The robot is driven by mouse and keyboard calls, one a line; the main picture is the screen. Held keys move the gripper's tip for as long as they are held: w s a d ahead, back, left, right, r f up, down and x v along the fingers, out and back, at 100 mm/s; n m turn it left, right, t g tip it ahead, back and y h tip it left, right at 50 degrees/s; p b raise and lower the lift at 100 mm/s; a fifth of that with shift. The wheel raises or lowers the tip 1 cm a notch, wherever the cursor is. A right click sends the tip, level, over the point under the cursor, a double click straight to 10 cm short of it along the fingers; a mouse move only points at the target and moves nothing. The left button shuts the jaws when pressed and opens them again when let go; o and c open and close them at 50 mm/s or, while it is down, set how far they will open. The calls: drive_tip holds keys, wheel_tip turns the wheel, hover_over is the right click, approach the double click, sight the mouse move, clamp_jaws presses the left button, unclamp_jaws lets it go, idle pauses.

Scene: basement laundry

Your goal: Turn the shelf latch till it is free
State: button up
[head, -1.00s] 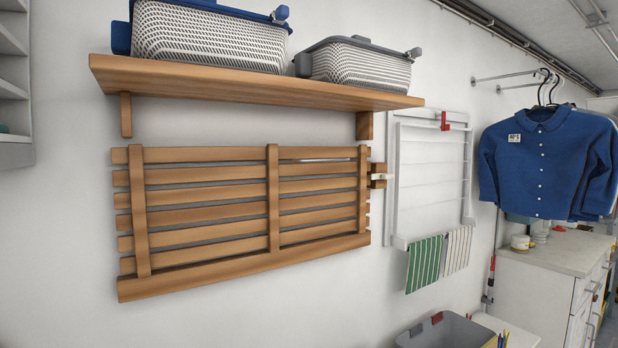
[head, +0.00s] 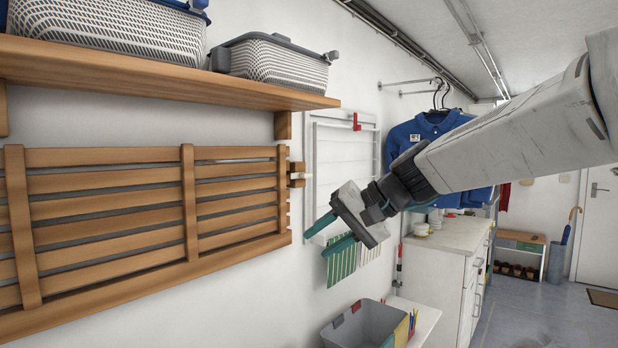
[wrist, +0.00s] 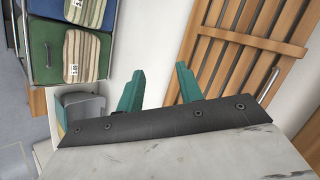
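A slatted wooden fold-up shelf (head: 120,200) stands flat against the wall at the left of the head view. At its right edge is a small wooden latch piece (head: 297,183), with a pale gap or part beside it; its exact turn is too small to tell. My gripper (head: 315,246) is open and empty, with teal fingers, below and right of the latch and apart from it. In the wrist view my gripper (wrist: 160,70) also shows spread fingers with nothing between them. The slatted shelf (wrist: 235,50) is at the right there, with a thin metal rod (wrist: 268,84) near it.
A wooden wall shelf (head: 150,75) with baskets overhangs the slatted one. A white drying rack (head: 340,150) with a red catch (head: 356,122) and striped cloths hangs behind my gripper. A grey tub (head: 360,325) stands below. Open floor lies at the right.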

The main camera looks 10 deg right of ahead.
drive_tip(key=w+d+r+m+t+y, duration=0.1)
drive_tip(key=w+r+t, duration=0.1)
drive_tip(key=w, duration=0.5)
drive_tip(key=w+d+r+m+t+y, duration=0.1)
drive_tip(key=w+d+r+m, duration=0.15)
drive_tip(key=w, duration=0.45)
drive_tip(key=m+t, duration=0.4)
drive_tip(key=t, duration=0.2)
approach(310, 175)
drive_tip(key=x, duration=0.9)
drive_tip(key=shift+w+a, duration=0.2)
drive_tip(key=shift+a, duration=0.05)
clamp_jaws()
